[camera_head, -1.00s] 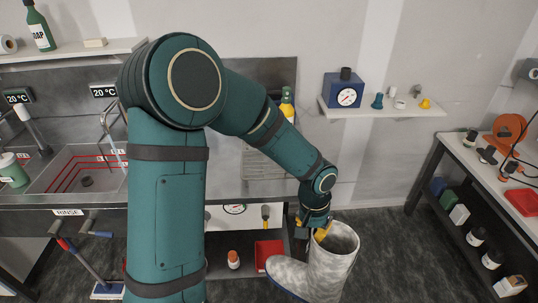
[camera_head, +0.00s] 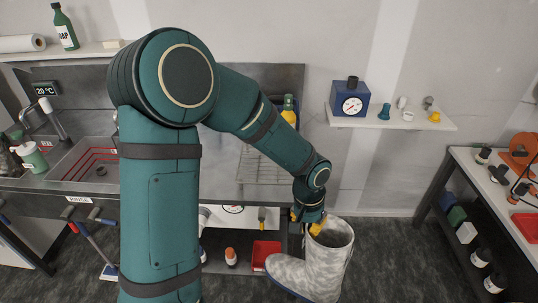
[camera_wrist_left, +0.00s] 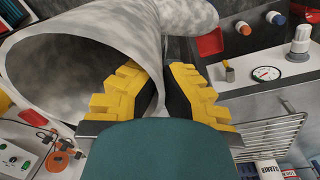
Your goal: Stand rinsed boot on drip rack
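The boot (camera_head: 328,262) is mottled grey-white with a blue sole edge. In the head view it hangs upright in front of the bench, toe to the left. My left gripper (camera_head: 314,226) is at its top rim. In the left wrist view my gripper's yellow fingers (camera_wrist_left: 165,95) lie either side of the shaft wall, one inside the boot's opening (camera_wrist_left: 75,75). The drip rack (camera_head: 262,168), a wire grid, is at the sink unit, partly behind my left arm. It also shows in the left wrist view (camera_wrist_left: 270,135). My right gripper is not in view.
A sink (camera_head: 90,160) lies left. A red tray (camera_head: 265,254) and an orange-capped bottle (camera_head: 231,257) stand low beside the boot. A wall shelf (camera_head: 392,119) holds a blue gauge box (camera_head: 350,104). A bench (camera_head: 485,165) stands right. Dark floor is clear between.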

